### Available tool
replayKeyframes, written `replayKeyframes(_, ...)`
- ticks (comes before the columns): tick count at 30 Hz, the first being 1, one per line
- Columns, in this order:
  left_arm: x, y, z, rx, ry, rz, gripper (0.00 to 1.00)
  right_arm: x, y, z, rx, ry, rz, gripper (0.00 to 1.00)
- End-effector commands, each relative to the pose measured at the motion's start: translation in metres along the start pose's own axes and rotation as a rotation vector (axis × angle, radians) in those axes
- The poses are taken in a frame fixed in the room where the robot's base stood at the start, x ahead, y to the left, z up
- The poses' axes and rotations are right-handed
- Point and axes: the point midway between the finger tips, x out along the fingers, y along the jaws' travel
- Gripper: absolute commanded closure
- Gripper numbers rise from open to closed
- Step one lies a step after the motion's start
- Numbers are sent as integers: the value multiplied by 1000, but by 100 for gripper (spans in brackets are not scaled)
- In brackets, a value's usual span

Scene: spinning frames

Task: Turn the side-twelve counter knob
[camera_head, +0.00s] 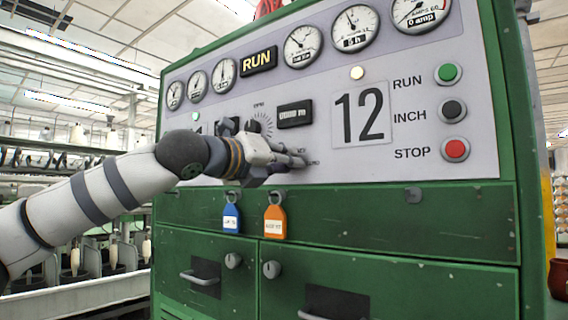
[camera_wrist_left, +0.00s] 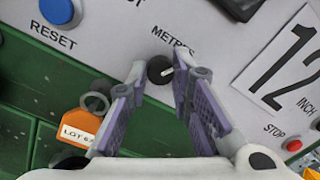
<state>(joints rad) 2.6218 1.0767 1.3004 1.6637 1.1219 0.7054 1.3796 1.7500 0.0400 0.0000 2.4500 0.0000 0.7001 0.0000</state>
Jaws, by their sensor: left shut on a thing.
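The side-twelve counter knob (camera_wrist_left: 159,69) is a small black round knob with a pale mark, below the METRES lettering in the left wrist view. My left gripper (camera_wrist_left: 158,82) is shut on it, with one finger on either side. In the head view my left gripper (camera_head: 308,159) is against the grey panel (camera_head: 420,165), left of the large 12 plate (camera_head: 361,114). Its fingers hide the knob there. The black counter window (camera_head: 295,113) is above the gripper; its digits are too small to read. My right gripper is not in view.
RUN (camera_head: 448,73), INCH (camera_head: 453,111) and STOP (camera_head: 455,149) buttons are right of the plate. A blue RESET button (camera_wrist_left: 60,10) is left of the knob. Blue (camera_head: 231,217) and orange (camera_head: 275,221) tags hang below my gripper. Gauges line the panel's top.

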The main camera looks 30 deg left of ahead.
Motion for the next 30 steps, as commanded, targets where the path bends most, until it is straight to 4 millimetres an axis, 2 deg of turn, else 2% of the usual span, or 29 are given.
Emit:
replayKeyframes(15,0,-1,0,-400,-16,7,100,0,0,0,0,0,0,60)
replayKeyframes(30,0,-1,0,-533,-22,9,100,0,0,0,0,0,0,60)
